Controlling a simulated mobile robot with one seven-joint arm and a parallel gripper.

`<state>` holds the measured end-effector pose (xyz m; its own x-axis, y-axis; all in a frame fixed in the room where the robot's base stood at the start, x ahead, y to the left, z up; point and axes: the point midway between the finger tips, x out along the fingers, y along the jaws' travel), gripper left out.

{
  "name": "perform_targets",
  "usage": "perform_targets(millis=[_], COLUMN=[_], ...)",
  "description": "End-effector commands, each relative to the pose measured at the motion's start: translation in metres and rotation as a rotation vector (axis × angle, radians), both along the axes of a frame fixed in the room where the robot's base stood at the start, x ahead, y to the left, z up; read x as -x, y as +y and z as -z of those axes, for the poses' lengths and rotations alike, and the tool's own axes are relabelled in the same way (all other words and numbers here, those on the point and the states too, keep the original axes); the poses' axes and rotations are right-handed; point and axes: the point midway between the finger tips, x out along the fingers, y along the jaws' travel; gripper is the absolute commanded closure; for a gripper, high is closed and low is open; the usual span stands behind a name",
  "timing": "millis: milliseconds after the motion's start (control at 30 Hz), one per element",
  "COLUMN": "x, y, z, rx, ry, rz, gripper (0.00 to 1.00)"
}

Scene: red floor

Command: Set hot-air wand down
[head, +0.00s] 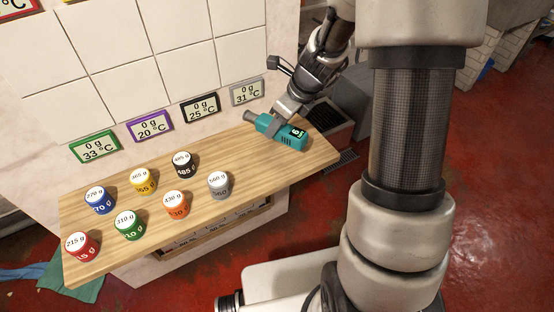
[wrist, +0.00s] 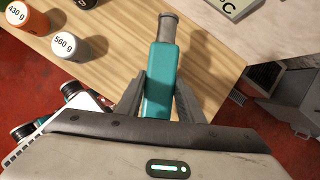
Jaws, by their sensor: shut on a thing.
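The hot-air wand (head: 292,135) is teal with a grey nozzle and a small dark display. It is at the right end of the wooden shelf (head: 135,255) in the head view, its nozzle pointing left toward the tiled wall. My gripper (head: 277,130) is shut on its body from above. In the wrist view the teal wand (wrist: 161,75) lies between the two fingers of my gripper (wrist: 158,95), nozzle pointing up the picture. It is over the wood, but I cannot tell whether its underside touches the shelf.
Several weight-marked jars stand on the shelf's left and middle; the grey 560 g jar (head: 219,185) is nearest the wand. Temperature displays, such as the grey-framed one (head: 247,92), line the wall. Bare wood lies between the grey jar and the wand. Red floor lies beyond the shelf's edge.

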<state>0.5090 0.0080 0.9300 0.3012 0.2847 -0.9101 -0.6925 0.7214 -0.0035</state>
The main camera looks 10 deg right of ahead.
Motion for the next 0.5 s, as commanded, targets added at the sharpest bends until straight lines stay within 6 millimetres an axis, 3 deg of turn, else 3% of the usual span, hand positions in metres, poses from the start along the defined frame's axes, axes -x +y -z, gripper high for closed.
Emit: perform_targets(millis=[133, 333, 500], x=[-0.008, -0.012, -0.011], y=[-0.001, -0.006, -0.008], z=[-0.006, -0.013, 0.010], rx=[0.000, 0.000, -0.001], ry=[-0.006, 0.000, 0.004], rz=[0.257, 0.422, 0.457], gripper=[0.85, 0.85, 0.85])
